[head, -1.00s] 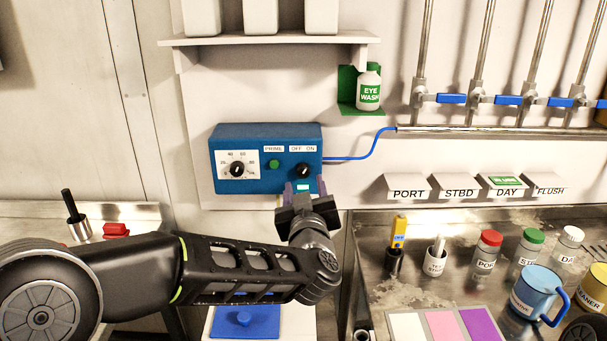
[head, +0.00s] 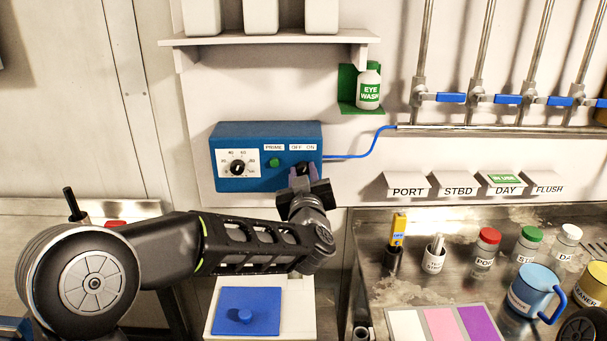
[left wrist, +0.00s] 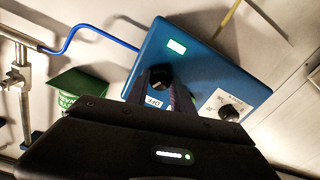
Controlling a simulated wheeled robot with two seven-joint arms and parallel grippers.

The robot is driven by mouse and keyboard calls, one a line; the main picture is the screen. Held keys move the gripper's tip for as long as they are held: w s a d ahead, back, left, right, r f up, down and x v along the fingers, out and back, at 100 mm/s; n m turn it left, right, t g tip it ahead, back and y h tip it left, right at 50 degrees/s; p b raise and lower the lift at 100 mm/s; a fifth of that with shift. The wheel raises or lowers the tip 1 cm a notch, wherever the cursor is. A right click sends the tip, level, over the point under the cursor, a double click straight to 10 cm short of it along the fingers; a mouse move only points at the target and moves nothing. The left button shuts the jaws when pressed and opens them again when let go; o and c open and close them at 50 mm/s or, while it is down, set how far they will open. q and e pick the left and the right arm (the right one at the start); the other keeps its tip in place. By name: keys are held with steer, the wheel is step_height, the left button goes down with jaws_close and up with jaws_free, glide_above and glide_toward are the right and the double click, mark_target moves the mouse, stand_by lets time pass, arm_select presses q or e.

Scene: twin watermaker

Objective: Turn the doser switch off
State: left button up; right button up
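The blue doser box (head: 229,133) is on the wall, with a dial, a green PRIME button (head: 273,162) and a black switch knob (head: 302,167) under the OFF ON label. My left gripper (head: 303,171) is in front of the knob, its two fingers apart, one toward each side of it. In the left wrist view the knob (left wrist: 160,77) shows just beyond the fingertips (left wrist: 176,95), and a small pale green window (left wrist: 177,47) on the box is lit. Whether the fingers touch the knob cannot be told.
A blue hose (head: 362,152) leaves the box's right side. A shelf (head: 270,39) is above, with an eye wash bottle (head: 368,90) to the right. Below stand a blue-lidded container (head: 247,308) and a steel counter (head: 440,282) with jars and a blue mug (head: 533,288).

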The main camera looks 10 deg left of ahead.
arm_select(q)
jaws_close()
stand_by(0.3)
steer(key=n+b, duration=0.2)
steer(key=b, duration=0.1)
steer(key=shift+f+n, duration=0.2)
steer(key=shift+n, duration=0.1)
steer(key=shift+n+b, duration=1.2)
steer(key=n+b, duration=0.3)
steer(key=n, duration=0.1)
steer(key=shift+b, duration=0.3)
steer(key=shift+r+n+b, duration=0.15)
steer(key=shift+n+b, duration=0.65)
steer(key=shift+n, duration=0.6)
steer(key=shift+a, duration=0.1)
